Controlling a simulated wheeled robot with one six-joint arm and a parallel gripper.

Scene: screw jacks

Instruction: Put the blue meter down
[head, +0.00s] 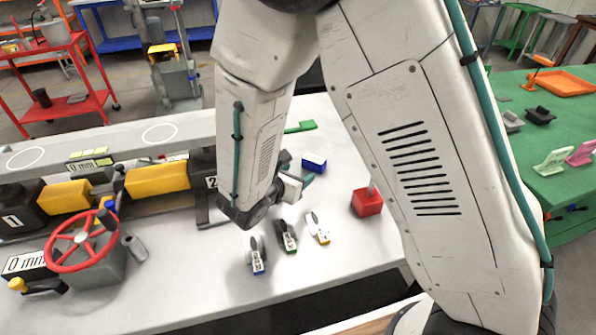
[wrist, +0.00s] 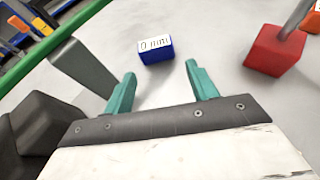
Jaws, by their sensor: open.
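The blue meter (wrist: 157,50) is a small box with a white "0 mm" label on one face. It sits on the light grey table, just beyond my fingertips in the wrist view. In the head view the blue meter (head: 314,165) shows to the right of my forearm. My gripper (wrist: 162,80) has teal fingers spread apart with nothing between them. In the head view my gripper (head: 305,180) is partly hidden by my own arm.
A red block (head: 367,202) with a rod stands to the right. Several small tools, including a yellow-edged one (head: 318,228), lie in front. A red handwheel (head: 82,240) and yellow-banded jacks stand left. A green bar (head: 300,127) lies behind the meter.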

